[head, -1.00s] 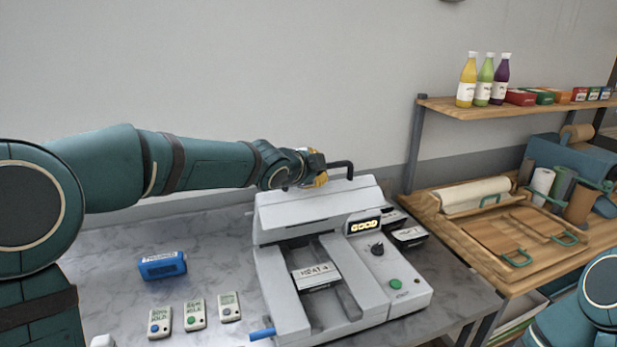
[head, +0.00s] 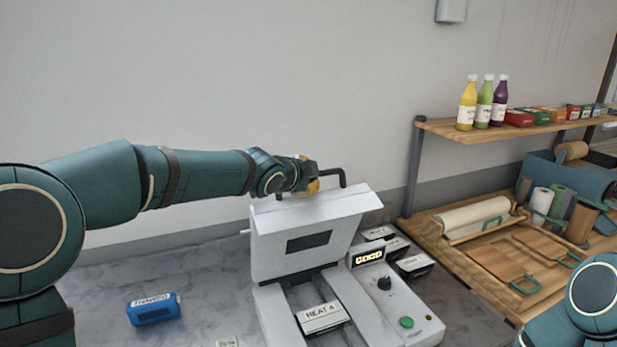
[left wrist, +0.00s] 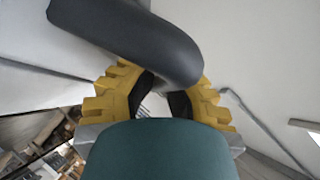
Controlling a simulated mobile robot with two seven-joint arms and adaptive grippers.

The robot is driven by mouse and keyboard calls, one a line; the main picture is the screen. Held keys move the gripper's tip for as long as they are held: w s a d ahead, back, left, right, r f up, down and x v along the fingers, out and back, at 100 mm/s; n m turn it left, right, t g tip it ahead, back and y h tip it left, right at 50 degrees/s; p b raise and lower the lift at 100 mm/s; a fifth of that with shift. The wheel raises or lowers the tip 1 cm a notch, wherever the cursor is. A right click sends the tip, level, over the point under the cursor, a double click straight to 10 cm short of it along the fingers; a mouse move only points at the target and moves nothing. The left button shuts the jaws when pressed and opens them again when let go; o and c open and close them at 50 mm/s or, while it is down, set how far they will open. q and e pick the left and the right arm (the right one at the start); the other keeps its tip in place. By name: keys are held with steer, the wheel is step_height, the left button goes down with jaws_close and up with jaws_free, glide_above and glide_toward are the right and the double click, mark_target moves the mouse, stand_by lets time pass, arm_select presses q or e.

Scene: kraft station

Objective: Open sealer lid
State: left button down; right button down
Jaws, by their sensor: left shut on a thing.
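The white sealer (head: 272,310) stands on the marble counter. Its lid (head: 275,245) is raised and steeply tilted, with a broad face and a dark rectangle turned towards me. A black bar handle (head: 342,178) rises at the lid's top edge. My left gripper (head: 313,187), with yellow fingers, is shut on the handle's left part. In the left wrist view the yellow fingers (left wrist: 163,103) show behind a thick dark bar (left wrist: 130,38); their exact contact is hidden. My right gripper is not in view; part of that arm shows at lower right.
A blue packet (head: 154,309) lies left of the sealer. The display panel (head: 368,257) and green button (head: 406,322) are on its right. A wooden shelf (head: 500,130) holds bottles and small boxes. The counter at left is mostly clear.

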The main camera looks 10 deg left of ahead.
arm_select(q)
steer(key=shift+w+a+f, duration=0.1)
steer(key=shift+a, duration=0.05)
stand_by(0.3)
steer(key=c, duration=0.9)
jaws_free()
steer(key=shift+c, duration=0.2)
steer(key=v, duration=1.2)
